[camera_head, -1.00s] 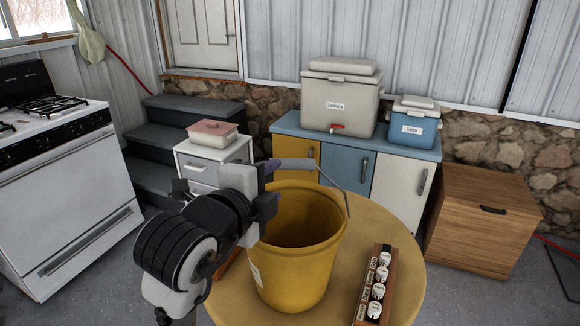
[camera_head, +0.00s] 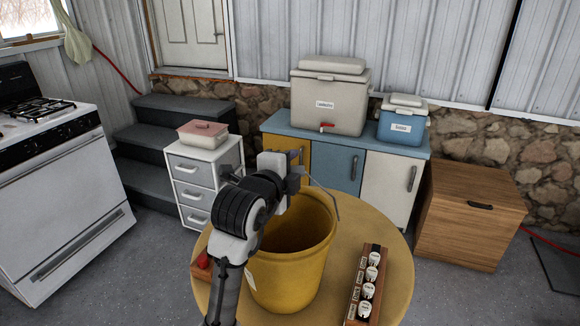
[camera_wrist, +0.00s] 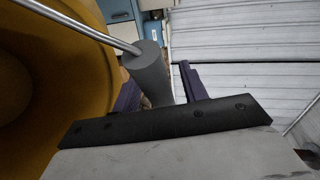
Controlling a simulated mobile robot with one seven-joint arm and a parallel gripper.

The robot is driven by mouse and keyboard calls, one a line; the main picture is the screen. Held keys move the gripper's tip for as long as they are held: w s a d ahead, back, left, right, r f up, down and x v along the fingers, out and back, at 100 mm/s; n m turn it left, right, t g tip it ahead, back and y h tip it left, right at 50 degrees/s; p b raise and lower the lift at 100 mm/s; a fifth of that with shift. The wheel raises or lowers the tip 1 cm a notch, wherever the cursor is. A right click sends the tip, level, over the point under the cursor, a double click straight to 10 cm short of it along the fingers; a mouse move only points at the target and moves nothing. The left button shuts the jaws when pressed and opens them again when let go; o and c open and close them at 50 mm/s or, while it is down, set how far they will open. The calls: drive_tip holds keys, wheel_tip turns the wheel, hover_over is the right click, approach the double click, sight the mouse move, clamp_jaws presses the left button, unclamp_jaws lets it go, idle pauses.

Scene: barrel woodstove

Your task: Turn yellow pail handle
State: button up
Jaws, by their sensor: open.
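The yellow pail (camera_head: 288,280) stands upright on the round tan table (camera_head: 395,245). Its wire handle (camera_head: 326,190) rises from the right of the rim and slants up and left toward my gripper (camera_head: 292,176). In the wrist view, the handle's grey cylindrical grip (camera_wrist: 148,68) lies between my two dark purple fingers, nearer the left one, with the thin wire (camera_wrist: 85,25) running from its end to the upper left. My gripper (camera_wrist: 157,85) is open there. I cannot tell whether either finger touches the grip. In the head view, my gripper hides most of the grip.
A wooden rack (camera_head: 366,285) with several labelled white-topped items stands right of the pail. A red object (camera_head: 203,260) is at the table's left edge. A blue-topped cabinet (camera_head: 425,148) carries two coolers behind the table. A white drawer unit (camera_head: 196,180) is behind left.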

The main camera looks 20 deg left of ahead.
clamp_jaws()
drive_tip(key=shift+w, duration=0.15)
